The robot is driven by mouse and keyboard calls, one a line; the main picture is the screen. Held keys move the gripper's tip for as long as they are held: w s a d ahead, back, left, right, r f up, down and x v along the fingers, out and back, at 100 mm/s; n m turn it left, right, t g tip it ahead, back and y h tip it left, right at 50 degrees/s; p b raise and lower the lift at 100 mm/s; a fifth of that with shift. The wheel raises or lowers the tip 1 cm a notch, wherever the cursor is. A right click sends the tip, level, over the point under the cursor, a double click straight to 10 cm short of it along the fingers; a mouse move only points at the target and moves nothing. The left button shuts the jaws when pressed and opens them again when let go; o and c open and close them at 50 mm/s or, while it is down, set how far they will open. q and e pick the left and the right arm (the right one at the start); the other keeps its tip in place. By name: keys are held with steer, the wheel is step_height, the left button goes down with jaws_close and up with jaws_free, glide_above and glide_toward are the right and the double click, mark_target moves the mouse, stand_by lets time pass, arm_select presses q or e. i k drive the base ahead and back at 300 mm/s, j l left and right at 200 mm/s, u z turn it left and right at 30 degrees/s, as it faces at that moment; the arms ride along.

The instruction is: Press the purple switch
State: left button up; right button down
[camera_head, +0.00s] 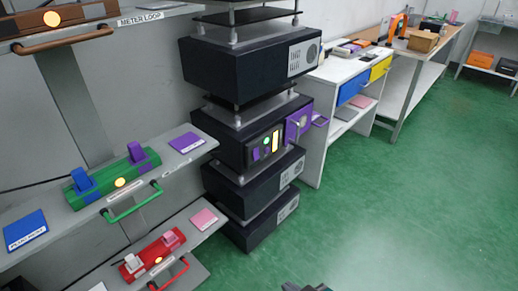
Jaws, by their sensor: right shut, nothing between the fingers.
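A small purple switch (256,154) sits on the black front panel (265,147) of a stacked unit, beside a lit yellow-white strip and a green light. A purple lever (137,151) stands upright on a green fixture (112,183) on the left shelf; I cannot tell which one the task means. My right gripper (306,287) shows only as a dark tip at the bottom edge. It is shut and empty, low in the picture and well apart from both purple parts. My left gripper is not in view.
A blue lever (82,179) shares the green fixture. A red fixture (153,254) is on the lower shelf. A white cabinet (331,95) stands behind. Green floor (400,180) at right is clear.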

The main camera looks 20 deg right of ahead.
mark_target(255, 152)
steer(key=i+l+u, duration=0.15)
steer(key=i+l, duration=0.35)
steer(key=i+j, duration=0.25)
steer(key=i, duration=0.2)
